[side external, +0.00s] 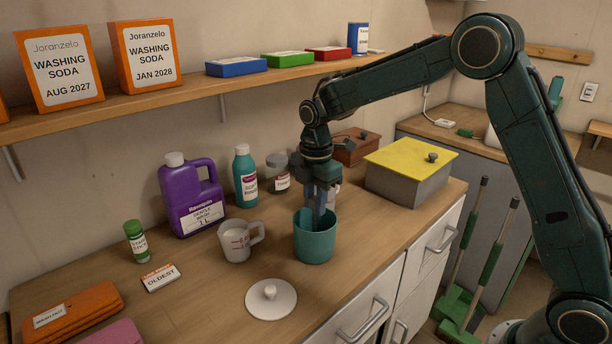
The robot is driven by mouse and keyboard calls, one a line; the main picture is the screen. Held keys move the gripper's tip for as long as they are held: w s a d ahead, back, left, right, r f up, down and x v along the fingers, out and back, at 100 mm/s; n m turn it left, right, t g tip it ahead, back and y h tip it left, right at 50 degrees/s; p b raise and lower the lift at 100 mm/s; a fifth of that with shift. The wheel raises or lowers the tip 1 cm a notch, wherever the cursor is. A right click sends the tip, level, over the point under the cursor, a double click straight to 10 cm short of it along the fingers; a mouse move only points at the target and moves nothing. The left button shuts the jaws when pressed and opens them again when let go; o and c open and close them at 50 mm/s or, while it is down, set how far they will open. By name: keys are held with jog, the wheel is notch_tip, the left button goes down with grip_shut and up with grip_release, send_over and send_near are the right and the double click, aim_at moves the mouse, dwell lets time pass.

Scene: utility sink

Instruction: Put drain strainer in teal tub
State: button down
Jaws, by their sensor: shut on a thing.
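The teal tub (315,246) stands upright on the wooden counter, near its front edge. My gripper (319,212) points straight down over the tub, with its fingertips inside the tub's mouth. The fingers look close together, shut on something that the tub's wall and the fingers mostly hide. I cannot make out the drain strainer's shape there. A flat white disc with a small knob (270,297) lies on the counter in front and to the left of the tub; it looks like a lid.
A white mug (238,241) stands close left of the tub. Behind are a purple jug (190,198), a teal bottle (245,178) and a jar (278,174). A grey box with a yellow lid (408,170) stands right. Orange cloths (70,314) lie at the left. A shelf (200,95) runs above.

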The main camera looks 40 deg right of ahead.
jog(key=shift+f, duration=0.1)
jog(key=c, duration=1.2)
grip_release()
notch_tip(320, 180, up, 12)
jog(key=shift+r, duration=0.2)
